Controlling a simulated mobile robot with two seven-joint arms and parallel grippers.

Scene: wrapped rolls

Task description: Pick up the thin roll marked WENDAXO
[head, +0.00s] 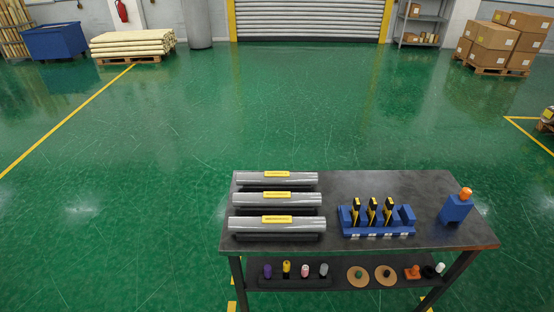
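Three thin silver-wrapped rolls with yellow labels lie crosswise on dark holders at the left of a dark table (340,240) in the head view. The back roll (245,179), the middle roll (245,200) and the front roll (250,224) are parallel, one behind another. The label print is too small to read, so I cannot tell which one is marked WENDAXO. Neither of my grippers is in view.
A blue rack (378,232) with several black and yellow items stands right of the rolls. A blue block with an orange knob (456,207) stands at the right end. Small items sit on the lower shelf (340,278). Green floor (250,110) around the table is clear.

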